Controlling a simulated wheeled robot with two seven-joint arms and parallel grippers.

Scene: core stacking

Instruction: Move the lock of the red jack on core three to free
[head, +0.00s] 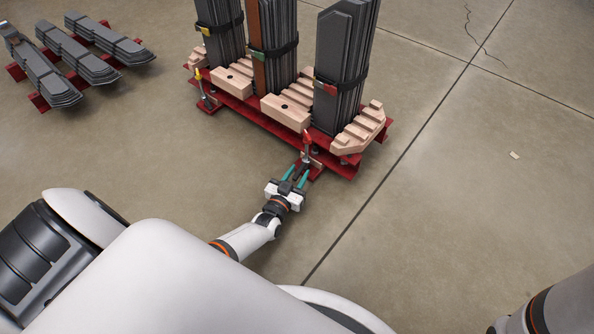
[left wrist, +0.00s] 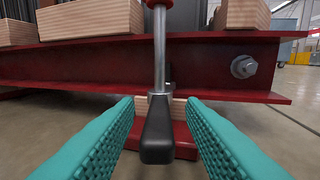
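A red jack (head: 307,141) stands at the front of the red base frame, below the rightmost dark stack (head: 343,65). My left gripper (head: 297,174) reaches the foot of this jack. In the left wrist view, its teal fingers (left wrist: 160,102) are open on either side of a black handle (left wrist: 157,137). A gap shows between the handle and each finger. A bright metal rod (left wrist: 159,50) rises above the handle to a red part (left wrist: 158,3) at the top edge. No lock position can be read. My right gripper is out of view.
The red frame (left wrist: 90,72) spans the space just beyond the fingers. Stepped wooden blocks (head: 362,127) flank the stacks. Another jack (head: 205,100) stands at the frame's left end. More dark bundles (head: 85,60) lie at upper left.

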